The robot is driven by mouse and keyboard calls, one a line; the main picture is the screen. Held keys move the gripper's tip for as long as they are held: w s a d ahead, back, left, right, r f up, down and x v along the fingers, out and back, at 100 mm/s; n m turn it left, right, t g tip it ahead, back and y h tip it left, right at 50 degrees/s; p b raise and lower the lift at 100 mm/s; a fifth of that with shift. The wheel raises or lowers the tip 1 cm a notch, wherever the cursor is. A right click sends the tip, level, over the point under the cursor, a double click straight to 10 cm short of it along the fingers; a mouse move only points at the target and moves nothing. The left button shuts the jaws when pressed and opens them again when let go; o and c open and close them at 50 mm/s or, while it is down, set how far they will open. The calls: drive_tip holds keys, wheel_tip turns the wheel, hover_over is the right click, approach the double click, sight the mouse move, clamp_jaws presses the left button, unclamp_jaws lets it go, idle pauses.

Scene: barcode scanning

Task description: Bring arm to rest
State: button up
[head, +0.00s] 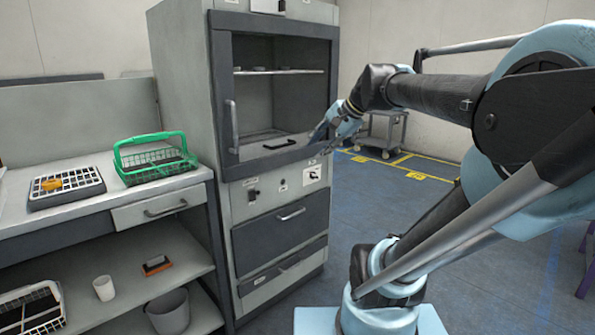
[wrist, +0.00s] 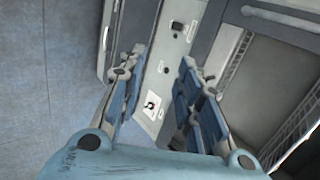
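My gripper (head: 338,124) is at the end of my arm, in front of the right edge of the grey cabinet (head: 183,75). In the wrist view my gripper (wrist: 155,95) has its two blue-padded fingers spread apart with nothing between them. Beyond the fingers the wrist view shows the cabinet's panel with a switch (wrist: 151,104), and the blue floor lies to the left. My arm reaches in from the right side of the head view, bent at the elbow.
A white counter (head: 100,215) at left bears a green basket (head: 150,160) and a grid tray (head: 66,188) with an orange item. Below stand a white cup (head: 104,288), an orange-black block (head: 156,265) and a grey bin (head: 168,312).

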drive_tip(key=s+d+f+n+g+h, duration=0.1)
drive_tip(key=s+d+f+n+h, duration=0.2)
drive_tip(key=f, duration=0.9)
drive_tip(key=s+d+f+n+g+h, duration=0.2)
drive_tip(key=s+d+f+n, duration=0.3)
drive_tip(key=s+d+f, duration=0.4)
drive_tip(key=s+f+h, duration=0.1)
drive_tip(key=s+f, duration=0.2)
drive_tip(key=s, duration=0.1)
drive_tip(key=shift+d+f+n+h, duration=0.2)
drive_tip(key=shift+f+n+h, duration=0.1)
drive_tip(key=shift+f, duration=0.1)
drive_tip(key=shift+w, duration=0.1)
drive_tip(key=shift+w+f, duration=0.2)
drive_tip(key=shift+w, duration=0.25)
